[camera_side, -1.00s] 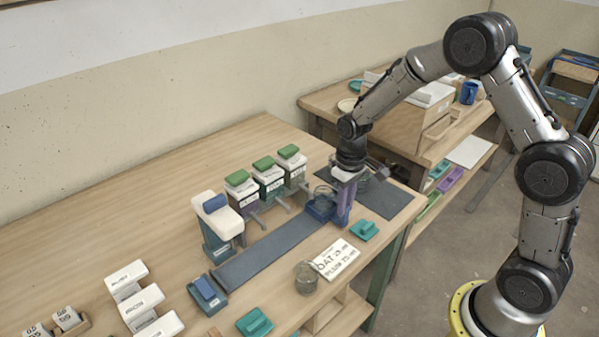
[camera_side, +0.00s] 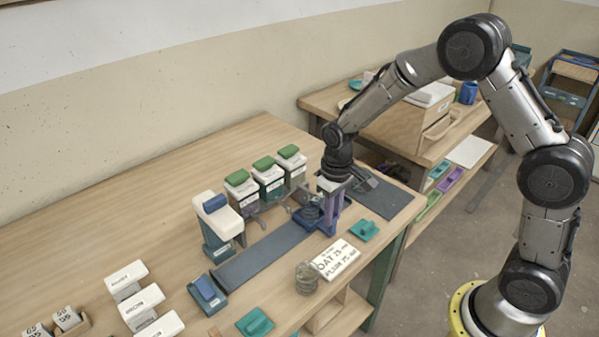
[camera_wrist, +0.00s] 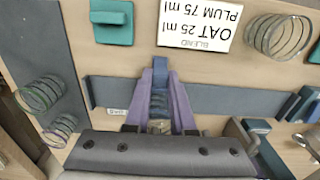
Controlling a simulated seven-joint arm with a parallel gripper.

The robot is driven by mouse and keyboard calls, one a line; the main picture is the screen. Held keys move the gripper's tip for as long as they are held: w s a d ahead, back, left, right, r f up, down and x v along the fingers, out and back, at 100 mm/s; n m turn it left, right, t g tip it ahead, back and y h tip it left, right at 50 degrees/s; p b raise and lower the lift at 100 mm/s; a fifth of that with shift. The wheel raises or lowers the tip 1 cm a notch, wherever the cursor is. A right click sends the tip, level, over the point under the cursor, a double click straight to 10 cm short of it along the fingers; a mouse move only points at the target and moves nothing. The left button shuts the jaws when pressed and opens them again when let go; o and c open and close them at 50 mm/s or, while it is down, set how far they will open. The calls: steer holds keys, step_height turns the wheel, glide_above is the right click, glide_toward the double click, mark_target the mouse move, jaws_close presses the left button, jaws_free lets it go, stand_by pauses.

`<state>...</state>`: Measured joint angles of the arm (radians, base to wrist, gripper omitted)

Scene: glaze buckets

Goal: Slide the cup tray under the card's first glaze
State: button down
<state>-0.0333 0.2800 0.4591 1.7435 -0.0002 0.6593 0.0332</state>
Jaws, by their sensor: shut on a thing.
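The blue cup tray (camera_side: 326,230) sits on the dark rail strip (camera_side: 262,252), right of its middle, with a clear ribbed cup (camera_side: 310,214) on it. My gripper (camera_side: 332,212) has its purple fingers shut on the tray's blue upright part; the wrist view shows this part between the fingers (camera_wrist: 160,92). The card (camera_side: 338,260) reads BLEND, OAT 25 ml, PLUM 75 ml; it is upside down in the wrist view (camera_wrist: 200,22). Three green-lidded glaze buckets (camera_side: 241,192) (camera_side: 269,180) (camera_side: 292,168) stand behind the rail. Their labels are too small to read.
A white-topped dispenser with a blue button (camera_side: 217,226) stands at the rail's left. A blue box (camera_side: 208,295) is at its left end. A clear jar (camera_side: 306,278) and teal blocks (camera_side: 364,230) (camera_side: 254,324) lie in front. The rail's left stretch is clear.

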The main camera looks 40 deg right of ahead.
steer(key=c, duration=0.8)
jaws_free()
steer(key=shift+c, duration=0.2)
steer(key=shift+r, duration=3.5)
